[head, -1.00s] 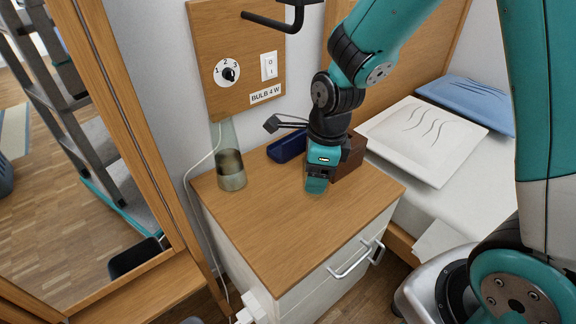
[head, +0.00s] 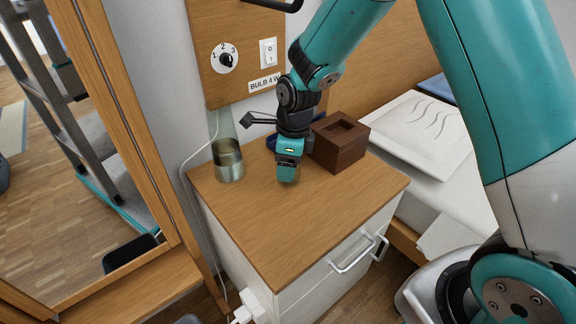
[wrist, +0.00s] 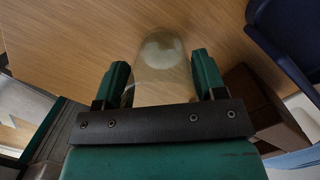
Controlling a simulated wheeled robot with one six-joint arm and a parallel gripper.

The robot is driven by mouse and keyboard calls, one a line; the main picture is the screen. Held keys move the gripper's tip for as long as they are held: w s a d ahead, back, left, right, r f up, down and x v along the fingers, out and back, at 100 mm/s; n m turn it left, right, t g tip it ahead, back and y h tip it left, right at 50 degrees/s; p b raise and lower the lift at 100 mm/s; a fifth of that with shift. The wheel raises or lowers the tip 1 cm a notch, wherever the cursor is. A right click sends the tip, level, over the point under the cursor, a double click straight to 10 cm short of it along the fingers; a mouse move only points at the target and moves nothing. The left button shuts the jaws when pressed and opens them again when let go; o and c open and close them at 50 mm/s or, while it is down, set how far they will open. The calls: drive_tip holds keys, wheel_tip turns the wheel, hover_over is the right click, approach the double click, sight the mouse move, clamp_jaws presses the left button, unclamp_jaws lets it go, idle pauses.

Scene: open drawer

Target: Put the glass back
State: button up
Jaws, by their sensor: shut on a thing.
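A clear glass (wrist: 160,62) is between the two fingers of my gripper (wrist: 162,85) in the wrist view, and the gripper is shut on it. In the head view my gripper (head: 288,175) points down over the wooden top of the bedside cabinet (head: 300,220), just left of a brown box. The glass is hard to make out there. I cannot tell whether it touches the top.
The brown box (head: 342,152) with a square recess stands right of the gripper. A grey-green cylindrical container (head: 228,160) stands at the back left. A dark blue object (wrist: 292,38) lies behind the gripper. The front of the cabinet top is clear.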

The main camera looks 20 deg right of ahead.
drive_tip(key=shift+f, duration=0.15)
drive_tip(key=o, duration=1)
